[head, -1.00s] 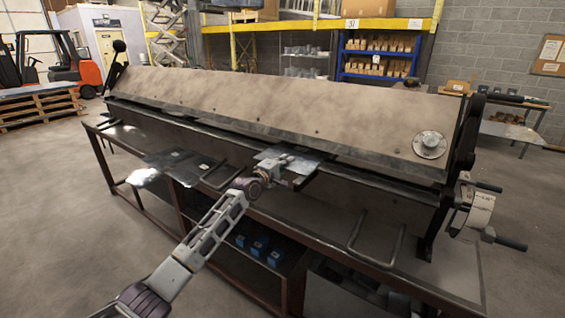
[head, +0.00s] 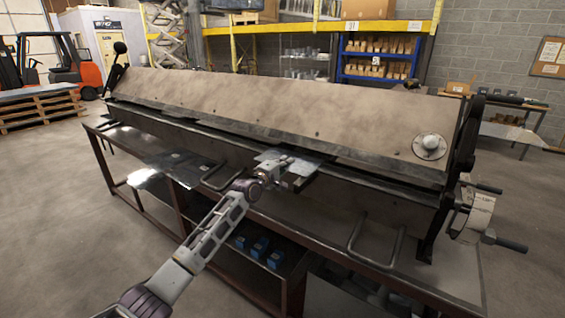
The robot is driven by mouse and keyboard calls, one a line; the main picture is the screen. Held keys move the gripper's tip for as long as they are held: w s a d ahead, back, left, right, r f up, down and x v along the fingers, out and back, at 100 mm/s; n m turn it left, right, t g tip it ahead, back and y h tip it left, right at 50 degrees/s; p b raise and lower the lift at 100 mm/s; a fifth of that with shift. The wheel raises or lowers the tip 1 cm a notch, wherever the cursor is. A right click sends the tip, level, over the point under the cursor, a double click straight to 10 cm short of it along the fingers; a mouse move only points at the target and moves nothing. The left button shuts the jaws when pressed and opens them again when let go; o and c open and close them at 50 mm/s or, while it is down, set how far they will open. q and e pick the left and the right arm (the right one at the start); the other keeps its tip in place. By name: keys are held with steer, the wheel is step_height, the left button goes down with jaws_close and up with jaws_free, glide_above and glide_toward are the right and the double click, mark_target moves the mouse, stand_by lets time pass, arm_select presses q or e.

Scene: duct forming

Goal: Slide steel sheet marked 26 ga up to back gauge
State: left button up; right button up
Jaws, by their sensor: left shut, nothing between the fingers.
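In the head view, a small grey steel sheet (head: 312,163) lies at the front edge of the bending brake (head: 270,105), its far edge close to the brake's long dark jaw. I cannot read a marking on it. My left gripper (head: 284,166) is shut, at the near left part of this sheet; whether it touches the sheet is hard to tell. The gripper and wrist hide part of the sheet. The back gauge cannot be made out behind the brake's sloped top. My right gripper is not in view.
Other flat sheets (head: 160,172) lie on the bench to the left, one shiny. Two bent handles stand at the brake's front, one at the right (head: 375,243). A lever with a round dial (head: 478,215) projects at the right end. Blue boxes (head: 258,248) sit on the lower shelf.

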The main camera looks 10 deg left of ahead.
arm_select(q)
steer(key=o, duration=0.6)
steer(key=shift+w+r, duration=0.15)
steer(key=shift+r, duration=0.6)
steer(key=shift+w+d+f, duration=0.1)
steer(key=shift+w+f, duration=0.05)
steer(key=shift+w, duration=0.05)
steer(key=shift+w+d+f, duration=0.25)
steer(key=shift+w+f, duration=0.15)
steer(key=shift+w, duration=0.2)
steer(key=shift+w+d+f, duration=0.2)
steer(key=shift+w+f, duration=0.15)
steer(key=shift+w, duration=0.2)
steer(key=shift+w+d+f, duration=0.1)
steer(key=shift+w+f, duration=0.05)
steer(key=shift+s+r, duration=0.2)
steer(key=shift+s, duration=0.4)
steer(key=shift+a+f, duration=0.15)
steer(key=shift+a, duration=0.05)
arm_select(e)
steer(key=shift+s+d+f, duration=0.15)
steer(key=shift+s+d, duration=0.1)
arm_select(q)
steer(key=shift+f, duration=0.2)
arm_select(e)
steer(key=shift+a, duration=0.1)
arm_select(q)
steer(key=shift+s, duration=0.1)
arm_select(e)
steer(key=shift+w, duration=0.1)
